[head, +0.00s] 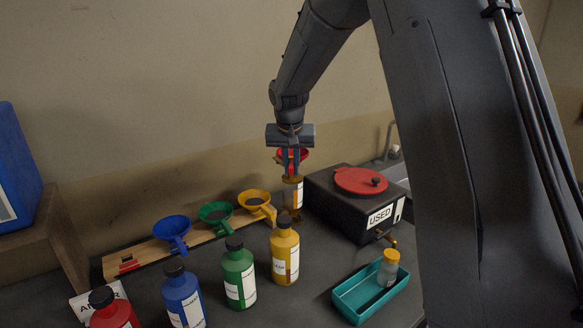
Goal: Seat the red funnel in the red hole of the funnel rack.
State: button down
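The red funnel (303,155) is up at the back, right over an amber bottle with a white label (293,192); I cannot tell if its spout is in the bottle's neck. My gripper (290,168) points straight down at the funnel, its two fingers in front of the red cone. Whether they are closed on it is too small to tell. The wooden funnel rack (199,238) lies at the left back, holding a blue funnel (172,227), a green funnel (216,212) and a yellow funnel (254,201). Its left end, with red marking (128,264), holds no funnel.
A red bottle (113,312), blue bottle (183,297), green bottle (239,275) and yellow bottle (285,253) stand before the rack. A black "USED" box (345,212) with red lid stands right. A teal tray (351,303) holds a small jar (388,268).

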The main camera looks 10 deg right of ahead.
jog(key=shift+r, duration=0.5)
jog(key=shift+r+p, duration=1.5)
jog(key=shift+r, duration=0.6)
